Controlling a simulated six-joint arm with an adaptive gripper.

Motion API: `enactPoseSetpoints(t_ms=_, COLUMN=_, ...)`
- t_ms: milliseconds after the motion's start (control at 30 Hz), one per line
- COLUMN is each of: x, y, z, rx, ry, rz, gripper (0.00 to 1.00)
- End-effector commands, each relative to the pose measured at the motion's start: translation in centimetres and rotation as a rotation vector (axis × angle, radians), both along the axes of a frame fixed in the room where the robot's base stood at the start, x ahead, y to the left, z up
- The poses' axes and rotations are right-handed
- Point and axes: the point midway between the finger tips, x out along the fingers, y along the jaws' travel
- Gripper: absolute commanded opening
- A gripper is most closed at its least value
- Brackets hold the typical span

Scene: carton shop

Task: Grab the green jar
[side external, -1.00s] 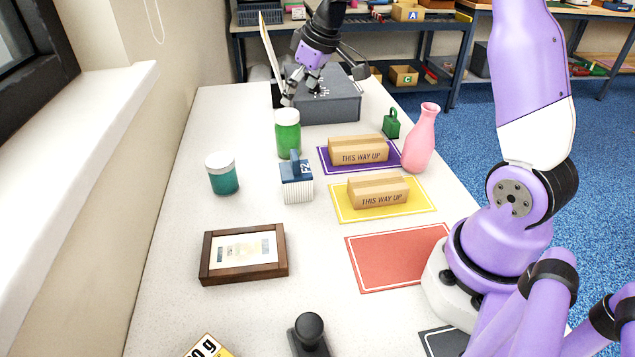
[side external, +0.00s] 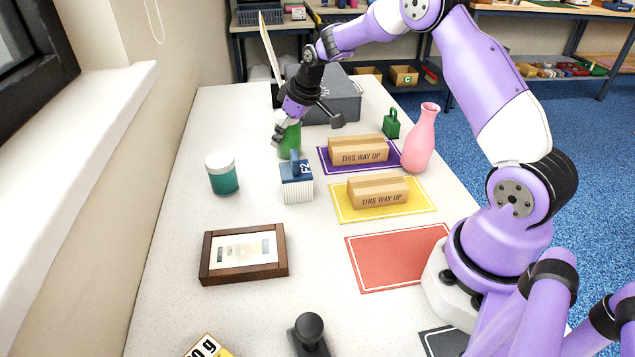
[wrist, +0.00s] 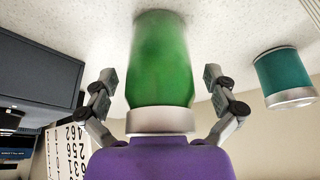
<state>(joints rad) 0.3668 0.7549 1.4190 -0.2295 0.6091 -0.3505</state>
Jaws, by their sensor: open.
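The green jar (side external: 289,143) has a pale lid and stands upright on the table, partly hidden behind my gripper in the side view. In the wrist view the green jar (wrist: 160,65) fills the middle, its pale lid toward me. My gripper (side external: 277,138) is at the upper part of the jar in the side view. In the wrist view my gripper (wrist: 160,82) is open, with one finger on each side of the jar and a visible gap on both sides.
A teal jar (side external: 222,174) with a white lid stands to the left; it also shows in the wrist view (wrist: 284,75). A grey box (side external: 340,98) is behind; cartons (side external: 358,150) lie to the right.

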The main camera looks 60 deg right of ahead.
Motion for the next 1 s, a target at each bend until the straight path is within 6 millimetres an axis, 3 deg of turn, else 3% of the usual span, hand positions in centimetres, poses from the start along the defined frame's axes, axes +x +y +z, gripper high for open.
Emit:
enactPoseSetpoints(t_ms=133, x=0.0, y=0.0, z=0.0, rx=0.0, ry=-0.001, rz=0.0, gripper=1.0)
enactPoseSetpoints(t_ms=167, x=0.0, y=0.0, z=0.0, rx=0.0, ry=-0.001, rz=0.0, gripper=0.95)
enactPoseSetpoints(t_ms=300, x=0.0, y=0.0, z=0.0, rx=0.0, ry=0.0, rz=0.0, gripper=0.25)
enactPoseSetpoints(t_ms=333, x=0.0, y=0.0, z=0.0, rx=0.0, ry=0.0, rz=0.0, gripper=0.19)
enactPoseSetpoints(t_ms=767, x=0.0, y=0.0, z=0.4, rx=0.0, ry=0.001, rz=-0.001, gripper=0.2)
enactPoseSetpoints(t_ms=1000, x=0.1, y=-0.1, z=3.5, rx=0.0, ry=-0.005, rz=0.001, gripper=0.2)
